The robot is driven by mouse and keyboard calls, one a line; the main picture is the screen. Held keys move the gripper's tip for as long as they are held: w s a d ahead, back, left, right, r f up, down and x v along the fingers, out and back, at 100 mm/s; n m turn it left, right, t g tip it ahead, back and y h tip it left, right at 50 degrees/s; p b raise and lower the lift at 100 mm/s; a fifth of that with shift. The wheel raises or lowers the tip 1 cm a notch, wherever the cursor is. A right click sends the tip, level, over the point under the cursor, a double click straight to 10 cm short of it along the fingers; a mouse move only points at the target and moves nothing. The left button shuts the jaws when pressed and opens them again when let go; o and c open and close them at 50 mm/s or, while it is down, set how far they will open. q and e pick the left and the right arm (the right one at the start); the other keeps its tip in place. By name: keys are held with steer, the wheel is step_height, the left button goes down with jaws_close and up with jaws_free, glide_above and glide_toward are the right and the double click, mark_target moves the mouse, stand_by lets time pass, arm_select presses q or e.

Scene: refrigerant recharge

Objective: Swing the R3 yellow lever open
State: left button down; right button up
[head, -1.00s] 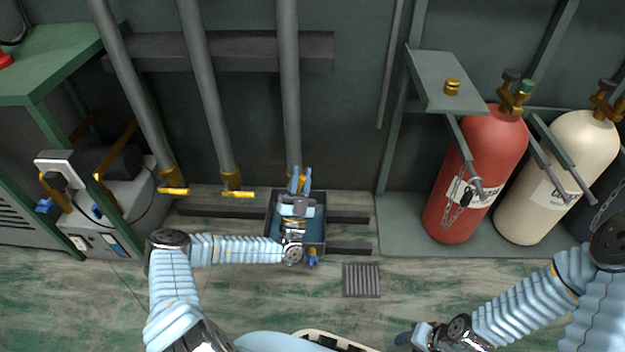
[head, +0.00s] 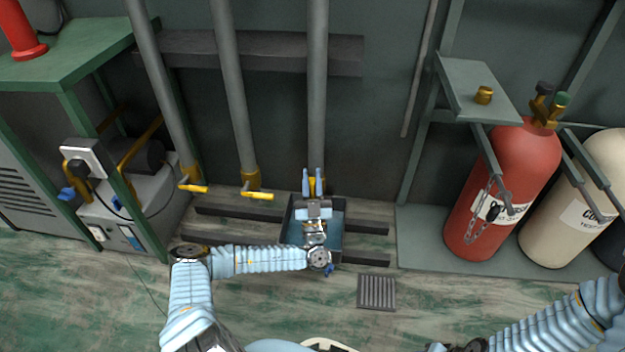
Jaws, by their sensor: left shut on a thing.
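Three grey vertical pipes end in brass valves with yellow levers. The left lever (head: 193,188) and middle lever (head: 258,195) both point to the right. The third pipe (head: 317,95), the rightmost, ends just behind my left gripper (head: 312,180). The yellow lever (head: 312,186) there shows only as a small patch between the fingers, so its angle is mostly hidden. My left gripper points up in the picture, above the blue-lined tray, and is shut on this lever. My right arm comes in at the lower right, and its gripper is out of the picture.
A dark open tray (head: 341,240) stands on dark floor rails below the third pipe. A red cylinder (head: 500,195) and a cream cylinder (head: 570,215) stand at the right. A grey machine (head: 140,205) stands at the left.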

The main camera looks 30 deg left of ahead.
mark_target(312, 191)
arm_select(q)
steer(key=shift+a+f, duration=0.1)
steer(key=c, duration=1)
jaws_free()
steer(key=shift+c, duration=0.2)
steer(key=v, duration=0.7)
steer(key=shift+s+f, duration=0.15)
steer(key=shift+f, duration=0.05)
steer(key=shift+r, duration=0.15)
